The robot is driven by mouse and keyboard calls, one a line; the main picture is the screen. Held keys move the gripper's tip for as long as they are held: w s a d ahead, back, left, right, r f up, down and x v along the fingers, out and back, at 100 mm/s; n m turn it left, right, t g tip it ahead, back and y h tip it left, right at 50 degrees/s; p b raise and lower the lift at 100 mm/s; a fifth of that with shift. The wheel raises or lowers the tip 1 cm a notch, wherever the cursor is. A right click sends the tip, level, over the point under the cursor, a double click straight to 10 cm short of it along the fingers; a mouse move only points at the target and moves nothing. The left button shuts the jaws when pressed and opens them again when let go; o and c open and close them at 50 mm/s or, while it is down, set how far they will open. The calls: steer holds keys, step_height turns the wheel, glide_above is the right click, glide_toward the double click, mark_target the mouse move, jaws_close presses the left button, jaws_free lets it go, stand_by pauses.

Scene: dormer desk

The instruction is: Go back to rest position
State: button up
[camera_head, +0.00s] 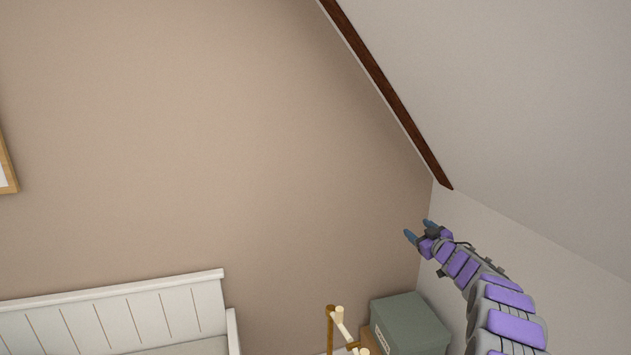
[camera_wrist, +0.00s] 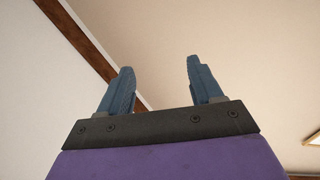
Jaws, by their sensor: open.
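My gripper (camera_head: 418,230) is at the end of my purple and grey arm, raised at the right of the head view. Its two blue fingers are apart with nothing between them. The wrist view shows the same open gripper (camera_wrist: 160,88) with wall and sloped ceiling behind it. It touches nothing that I can see.
A white slatted headboard (camera_head: 130,315) stands at the lower left. A green-grey box (camera_head: 408,325) sits below my gripper, beside a wooden and white stand (camera_head: 331,325). The sloped ceiling (camera_head: 530,110) with a dark beam (camera_head: 390,95) closes in at the right. The air left of my gripper is clear.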

steer(key=s+a+r+m+g+h, duration=0.2)
steer(key=s+r+m+g+h, duration=0.35)
steer(key=s, duration=0.65)
steer(key=s+a+f+g, duration=0.3)
steer(key=s+a+g, duration=0.1)
steer(key=s, duration=1.5)
steer(key=s+a+f+m+g, duration=0.1)
steer(key=s+a+f+g, duration=0.3)
steer(key=s, duration=1.6)
steer(key=s+a+f+g, duration=0.3)
steer(key=s+a+g, duration=0.2)
steer(key=s, duration=1.4)
steer(key=a+y, duration=0.1)
steer(key=a, duration=0.2)
steer(key=shift+s+a+f, duration=0.2)
steer(key=shift+a+f, duration=0.1)
steer(key=shift+a, duration=0.05)
